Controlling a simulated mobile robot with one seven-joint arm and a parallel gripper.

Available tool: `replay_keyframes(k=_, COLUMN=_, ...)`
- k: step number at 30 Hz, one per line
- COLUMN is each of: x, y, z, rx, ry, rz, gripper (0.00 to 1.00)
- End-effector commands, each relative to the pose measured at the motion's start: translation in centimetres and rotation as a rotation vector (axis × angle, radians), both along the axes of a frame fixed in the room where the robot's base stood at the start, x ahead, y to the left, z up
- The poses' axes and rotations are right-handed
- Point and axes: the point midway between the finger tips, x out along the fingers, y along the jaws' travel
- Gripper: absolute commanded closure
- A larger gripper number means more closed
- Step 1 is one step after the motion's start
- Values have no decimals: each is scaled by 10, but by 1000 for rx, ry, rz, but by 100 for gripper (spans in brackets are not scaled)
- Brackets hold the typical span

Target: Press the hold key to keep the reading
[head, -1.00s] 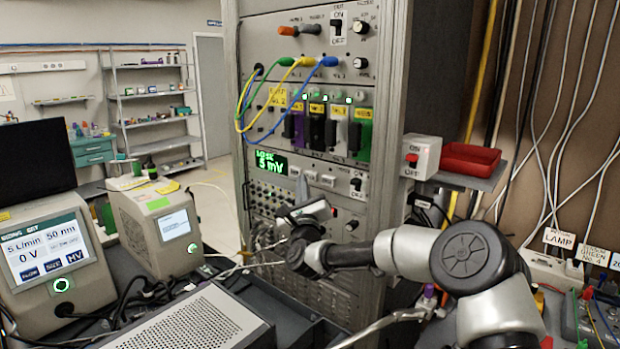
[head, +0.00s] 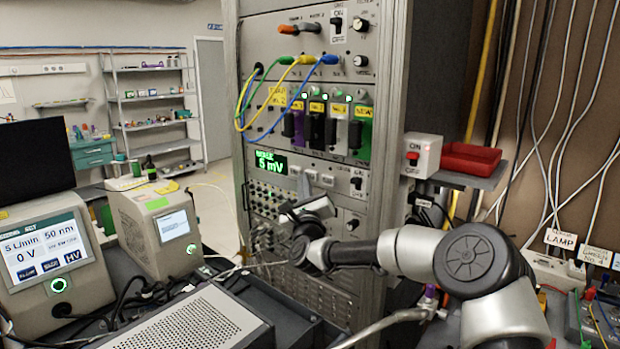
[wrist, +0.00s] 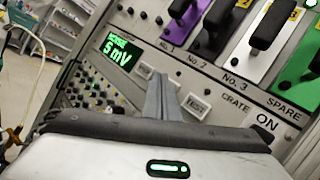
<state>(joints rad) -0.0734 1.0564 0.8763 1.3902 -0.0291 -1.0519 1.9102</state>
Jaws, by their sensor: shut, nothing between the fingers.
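The rack panel has a green-lit display (head: 272,163) reading 5 mV; its smaller top line is blurred. It also shows in the wrist view (wrist: 118,55). Beside it is a row of small pale keys (head: 327,180). In the wrist view one key (wrist: 145,70) sits left of my fingers and one marked TEST (wrist: 196,105) sits to their right. I cannot read which key is the hold key; my fingers hide part of the row. My gripper (wrist: 160,84) is shut and empty, its tips pointing at the row between these two keys. I cannot tell if they touch the panel.
Above the keys are coloured plug-in modules (head: 335,128) and hanging cables (head: 283,85). An ON/OFF switch (head: 357,184) is right of the keys, with knobs (head: 268,198) below the display. A perforated metal box (head: 190,322) stands in front of the rack.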

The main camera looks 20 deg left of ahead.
Motion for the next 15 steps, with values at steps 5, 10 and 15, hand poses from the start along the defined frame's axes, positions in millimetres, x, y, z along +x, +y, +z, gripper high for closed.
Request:
replay_keyframes(k=5, x=1, y=-1, z=-1, rx=0, ry=0, rz=0, gripper=100)
replay_keyframes(k=10, x=3, y=-1, z=-1, rx=0, ry=0, rz=0, gripper=100)
replay_keyframes(k=15, x=5, y=-2, z=-1, rx=0, ry=0, rz=0, gripper=100)
